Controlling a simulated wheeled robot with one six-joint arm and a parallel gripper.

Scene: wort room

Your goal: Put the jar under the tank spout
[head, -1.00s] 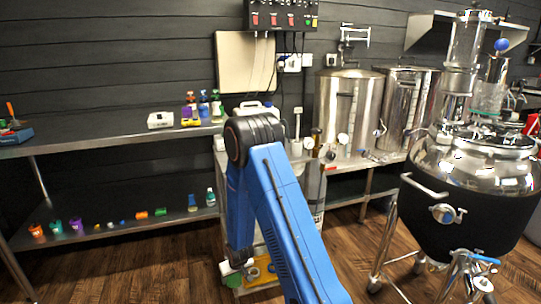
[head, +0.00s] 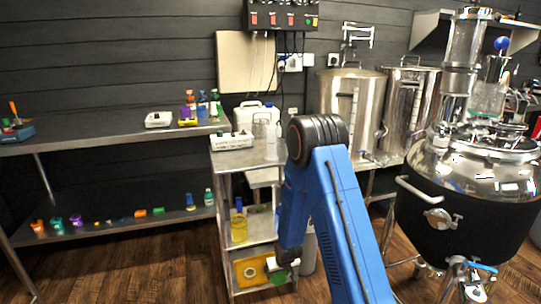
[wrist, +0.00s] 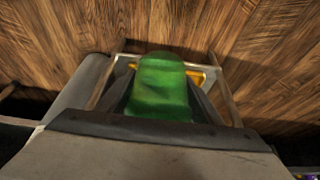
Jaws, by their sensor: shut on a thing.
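My gripper (head: 284,262) hangs low in the head view, in front of the cart's lower shelf. In the wrist view it is shut on a green jar (wrist: 162,88), held between the two fingers; only its green top side shows. In the head view the jar is a small green patch (head: 278,276) beside a white part. The round steel tank (head: 465,205) with a black band stands at the right, apart from my gripper. Low on it is a valve with a blue handle (head: 482,267); its spout opening is not clear.
A cart (head: 222,190) stands behind my gripper, with a yellow bottle (head: 239,226) and a yellow tray (head: 250,271) on its shelves. Two steel kettles (head: 347,105) stand at the back. A long bench (head: 80,144) is at the left. Wooden floor lies open in front.

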